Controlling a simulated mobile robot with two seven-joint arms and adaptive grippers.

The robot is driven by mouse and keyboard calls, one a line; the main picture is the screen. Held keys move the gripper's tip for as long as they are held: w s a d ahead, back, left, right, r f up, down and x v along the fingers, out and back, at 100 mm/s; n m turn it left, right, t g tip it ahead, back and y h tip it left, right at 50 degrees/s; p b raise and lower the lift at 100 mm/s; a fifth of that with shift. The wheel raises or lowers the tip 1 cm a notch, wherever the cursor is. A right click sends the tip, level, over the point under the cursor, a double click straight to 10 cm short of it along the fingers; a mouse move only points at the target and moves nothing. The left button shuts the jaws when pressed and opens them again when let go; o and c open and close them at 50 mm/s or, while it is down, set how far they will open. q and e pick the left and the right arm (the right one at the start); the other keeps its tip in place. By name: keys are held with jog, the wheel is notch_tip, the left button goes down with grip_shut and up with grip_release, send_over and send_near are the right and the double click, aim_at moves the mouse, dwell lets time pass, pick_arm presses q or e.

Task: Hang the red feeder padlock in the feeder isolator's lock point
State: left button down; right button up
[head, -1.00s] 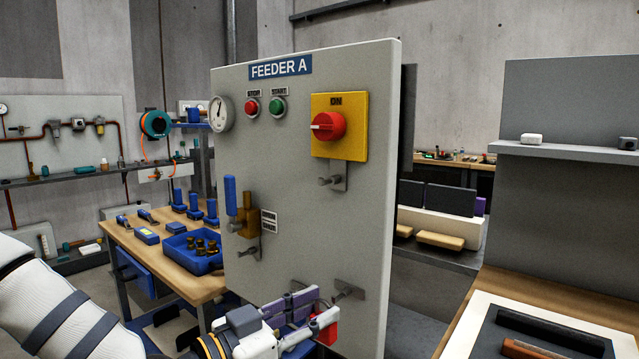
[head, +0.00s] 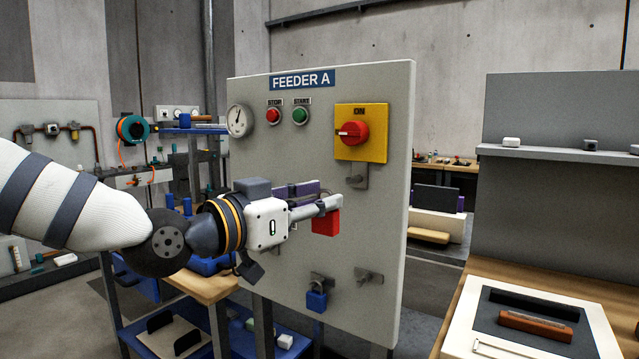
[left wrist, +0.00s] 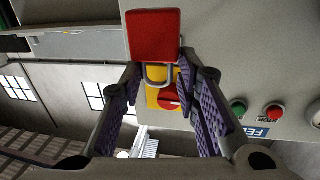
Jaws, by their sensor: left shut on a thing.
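My left gripper (head: 318,207) is shut on the red padlock (head: 326,223) and holds it in front of the panel, left of and below the feeder isolator. In the left wrist view the red padlock (left wrist: 153,34) sits at the fingertips, its metal shackle showing below the body. The isolator has a yellow plate (head: 376,151) marked ON and a red rotary handle (head: 353,133); both show beyond the shackle in the left wrist view. Its lock point (head: 356,180) is a small metal bracket and pin just under the plate, apart from the padlock. My right gripper is out of view.
The grey FEEDER A panel (head: 290,160) carries a gauge (head: 239,120) and stop and start buttons. A blue padlock (head: 316,300) hangs from the lower left hook; the lower right hook (head: 368,276) is bare. A bench with a tray (head: 465,335) stands to the right.

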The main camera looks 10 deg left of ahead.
aim_at(347, 181)
pick_arm(q)
jog(key=shift+r, duration=0.75)
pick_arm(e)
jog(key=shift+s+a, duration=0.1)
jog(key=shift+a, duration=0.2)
pick_arm(q)
jog(key=shift+w+d+f, duration=0.15)
jog(key=shift+w, duration=0.35)
jog(key=x, duration=0.1)
jog(key=b+x, duration=0.1)
jog(key=x, duration=0.1)
jog(key=shift+w+a+f, duration=0.2)
jog(key=shift+w, duration=0.1)
jog(key=shift+w+d+r+b, duration=0.25)
jog(key=shift+w+b, duration=0.05)
jog(key=shift+w, duration=0.3)
jog(key=shift+r, duration=0.1)
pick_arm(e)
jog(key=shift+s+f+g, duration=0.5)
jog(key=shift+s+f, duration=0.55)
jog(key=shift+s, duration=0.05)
